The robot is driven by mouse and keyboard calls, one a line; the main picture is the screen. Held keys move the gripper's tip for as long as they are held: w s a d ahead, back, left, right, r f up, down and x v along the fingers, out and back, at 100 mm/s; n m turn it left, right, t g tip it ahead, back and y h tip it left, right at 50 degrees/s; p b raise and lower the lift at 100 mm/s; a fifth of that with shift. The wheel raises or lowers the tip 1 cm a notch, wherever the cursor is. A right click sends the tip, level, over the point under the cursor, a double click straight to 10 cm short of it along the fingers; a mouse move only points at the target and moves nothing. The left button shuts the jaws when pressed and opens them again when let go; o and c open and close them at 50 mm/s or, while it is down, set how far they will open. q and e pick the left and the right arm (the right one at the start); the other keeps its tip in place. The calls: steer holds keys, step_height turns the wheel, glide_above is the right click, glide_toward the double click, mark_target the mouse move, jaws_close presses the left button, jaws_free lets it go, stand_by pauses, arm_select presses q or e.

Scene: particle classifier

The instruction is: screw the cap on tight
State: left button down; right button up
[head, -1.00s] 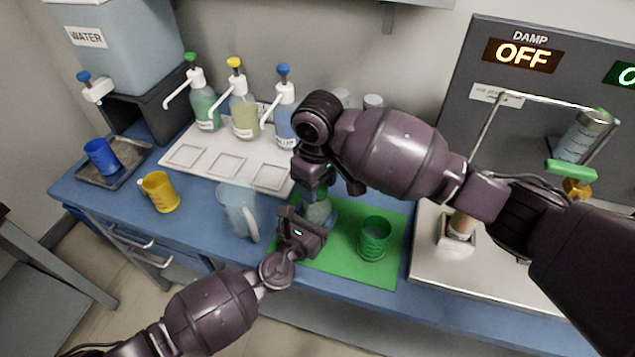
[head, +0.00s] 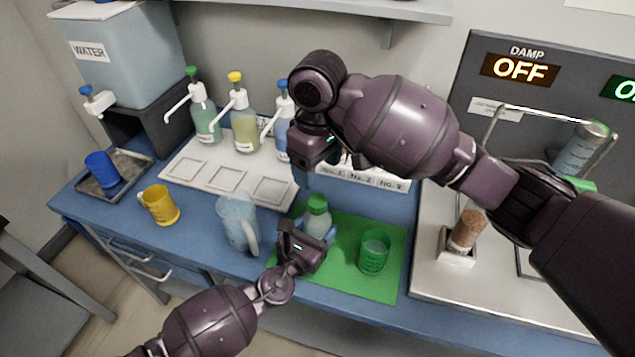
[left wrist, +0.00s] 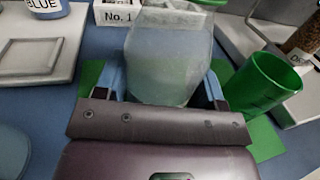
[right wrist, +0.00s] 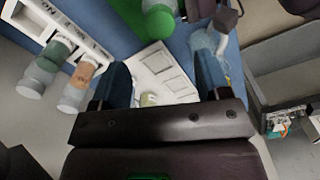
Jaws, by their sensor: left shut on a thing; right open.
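A clear bottle (head: 317,226) with a green cap (head: 317,203) on its top stands upright on the green mat (head: 345,278). My left gripper (head: 312,240) is shut on the bottle's body from the front. In the left wrist view, its blue fingers lie either side of the bottle (left wrist: 165,70), with the cap's edge (left wrist: 210,2) at the top. My right gripper (head: 304,178) is open and empty, above and a little behind the cap. Its spread fingers also show in the right wrist view (right wrist: 164,78). Whether the cap is tight cannot be told.
A green cup (head: 374,252) stands on the mat right of the bottle, and a clear pitcher (head: 236,222) stands to its left. Pump bottles (head: 243,120) stand behind on a white tray (head: 185,168). A vial with brown contents (head: 466,230) is at the right.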

steer(key=shift+r, duration=1.5)
arm_select(q)
steer(key=shift+c, duration=0.7)
jaws_free()
steer(key=v, duration=1.1)
steer(key=shift+b, duration=0.4)
arm_select(e)
steer(key=shift+f, duration=0.55)
arm_select(q)
steer(key=shift+f, duration=0.1)
